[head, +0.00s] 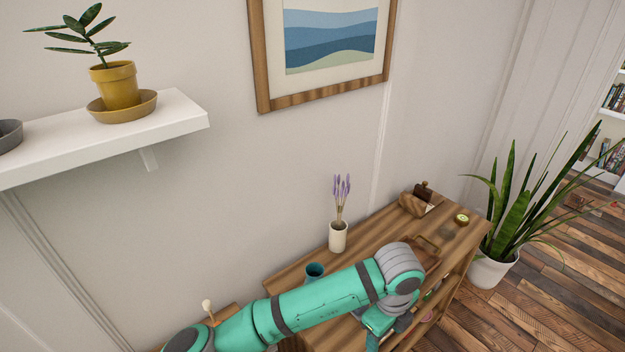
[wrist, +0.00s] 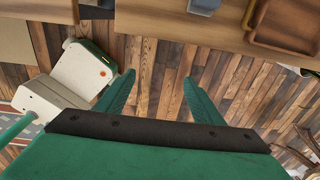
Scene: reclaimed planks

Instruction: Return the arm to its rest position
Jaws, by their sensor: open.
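My arm (head: 322,305), green with grey joints, reaches across the lower part of the head view, in front of the wooden shelf unit (head: 292,272). Its wrist end bends down at the unit's front, and the gripper is mostly hidden there. In the wrist view my gripper (wrist: 158,80) shows two green fingers spread apart. Nothing is between them; only plank floor (wrist: 158,60) shows beyond.
On the unit stand a vase of lavender (head: 338,237), a teal cup (head: 314,271), a wooden bowl (head: 412,205) and a brown tray (wrist: 258,38). A white wall shelf (head: 180,112) holds a potted plant (head: 119,85). A potted snake plant (head: 492,270) stands right.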

